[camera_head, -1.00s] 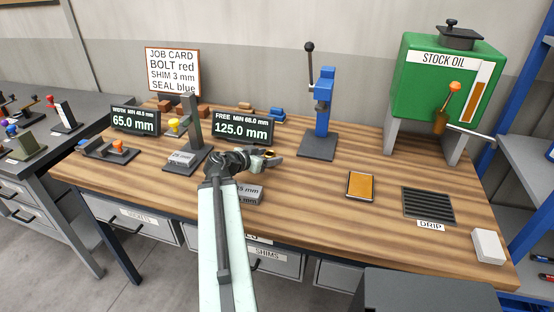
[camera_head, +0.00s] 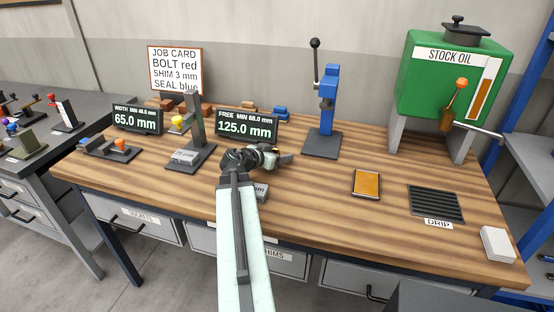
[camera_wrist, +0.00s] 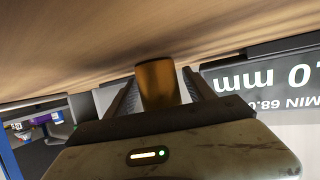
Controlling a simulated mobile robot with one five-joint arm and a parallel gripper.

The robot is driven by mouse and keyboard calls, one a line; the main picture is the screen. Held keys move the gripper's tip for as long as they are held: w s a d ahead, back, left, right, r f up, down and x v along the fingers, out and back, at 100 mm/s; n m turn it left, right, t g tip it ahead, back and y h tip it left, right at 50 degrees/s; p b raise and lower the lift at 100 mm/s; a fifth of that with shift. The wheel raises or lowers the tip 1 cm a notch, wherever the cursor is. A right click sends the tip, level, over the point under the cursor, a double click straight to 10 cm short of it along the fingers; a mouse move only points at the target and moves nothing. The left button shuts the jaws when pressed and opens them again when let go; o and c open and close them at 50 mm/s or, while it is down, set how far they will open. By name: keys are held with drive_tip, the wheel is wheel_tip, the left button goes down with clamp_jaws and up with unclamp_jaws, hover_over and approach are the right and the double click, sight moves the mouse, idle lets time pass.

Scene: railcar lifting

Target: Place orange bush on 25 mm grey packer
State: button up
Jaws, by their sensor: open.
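The orange-brown bush (camera_wrist: 158,84) is a short cylinder between the two fingers of my gripper (camera_wrist: 164,92) in the wrist view, which is upside down. The jaws are open, with a gap visible on the right side of the bush. I cannot tell what the bush rests on. In the head view my gripper (camera_head: 284,160) is low over the middle of the bench, and the bush is not clearly visible there. A grey block (camera_head: 262,192) with a partly hidden "mm" label lies just in front of it, mostly behind my arm; its full size marking is unreadable.
The FREE display (camera_head: 246,126) reads 125.0 mm behind my gripper. A grey gauge stand (camera_head: 197,125) holding a labelled block is left. A blue press (camera_head: 327,100), an orange-topped pad (camera_head: 367,184) and a drip grate (camera_head: 436,204) are right. Bare wood lies between them.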

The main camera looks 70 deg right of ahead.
drive_tip(key=shift+w, duration=0.1)
drive_tip(key=shift+a, duration=0.1)
clamp_jaws()
drive_tip(key=shift+r, duration=0.1)
wheel_tip(320, 180, up, 10)
drive_tip(key=p, duration=1)
